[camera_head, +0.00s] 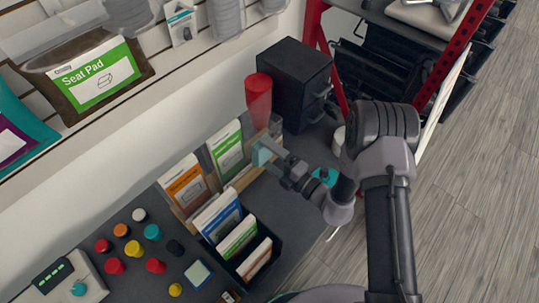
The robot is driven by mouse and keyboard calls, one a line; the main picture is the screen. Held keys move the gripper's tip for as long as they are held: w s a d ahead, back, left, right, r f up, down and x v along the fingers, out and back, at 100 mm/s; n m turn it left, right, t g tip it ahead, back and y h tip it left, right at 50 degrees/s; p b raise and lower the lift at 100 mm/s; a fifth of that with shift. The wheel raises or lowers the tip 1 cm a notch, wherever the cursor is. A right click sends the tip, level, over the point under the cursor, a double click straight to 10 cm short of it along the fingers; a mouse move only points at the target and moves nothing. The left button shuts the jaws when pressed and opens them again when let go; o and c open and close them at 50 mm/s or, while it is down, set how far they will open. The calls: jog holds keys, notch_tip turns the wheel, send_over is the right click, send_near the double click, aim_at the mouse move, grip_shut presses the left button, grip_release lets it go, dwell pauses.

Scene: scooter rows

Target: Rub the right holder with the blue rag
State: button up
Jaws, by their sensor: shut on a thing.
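My gripper (273,160) is shut on a light blue rag (262,150) at the right end of the brochure holders. The right holder (245,179) has a tan wooden edge and carries a green-and-white brochure (228,152). The rag is against or very close to its right end; I cannot tell whether they touch. The left holder beside it carries an orange-and-white brochure (184,186). My wrist and arm come in from the right and hide part of the counter.
A red cup (258,92) stands behind the right holder, beside a black cabinet (293,82). A black tray (273,235) of cards sits in front of the holders. Several coloured knobs (115,266) occupy the counter's left. A red-framed rack (452,55) stands at the right.

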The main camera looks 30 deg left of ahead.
aim_at(279, 130)
jog(key=shift+w+d+b, duration=0.3)
jog(key=shift+w+d, duration=0.15)
jog(key=shift+w, duration=1.1)
jog(key=shift+w+d+b, duration=0.25)
jog(key=shift+w+d, duration=0.2)
jog(key=shift+w, duration=1.1)
jog(key=shift+w+d+b, duration=0.3)
jog(key=shift+w+d, duration=0.15)
jog(key=shift+w, duration=1.1)
jog(key=shift+s+a+r, duration=0.1)
jog(key=shift+s, duration=0.05)
jog(key=shift+s+a+p, duration=0.4)
jog(key=shift+s+a, duration=0.05)
jog(key=shift+s, duration=1.05)
jog(key=shift+s+a+p, duration=0.4)
jog(key=shift+s, duration=1.1)
jog(key=shift+s+a+p, duration=0.4)
jog(key=shift+s+a, duration=0.05)
jog(key=shift+s, duration=1.05)
jog(key=v, duration=0.6)
